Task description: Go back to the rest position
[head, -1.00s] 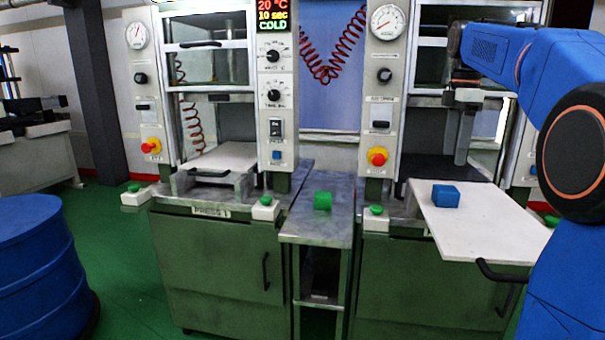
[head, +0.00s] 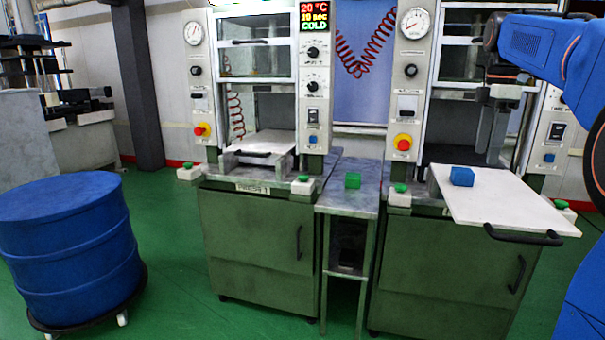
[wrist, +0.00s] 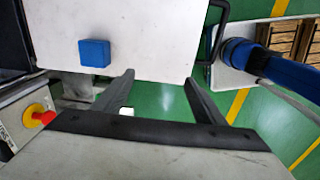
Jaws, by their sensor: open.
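My gripper (wrist: 158,88) is open and empty in the wrist view, its two dark fingers apart over the near edge of a white tray. In the head view my gripper (head: 491,135) hangs in front of the right press, above and behind the tray. The white tray (head: 510,205) sticks out of the right press, with a dark handle at its front. A blue cube (head: 462,176) sits on the tray near its left edge. The cube (wrist: 95,53) also shows in the wrist view, clear of the fingers.
The left press (head: 258,240) has its own white plate (head: 262,141) inside; its display reads 20 °C, COLD. The narrow metal table (head: 345,203) stands between the presses. A blue drum (head: 70,250) on a wheeled base stands at left. Green floor is free between drum and left press.

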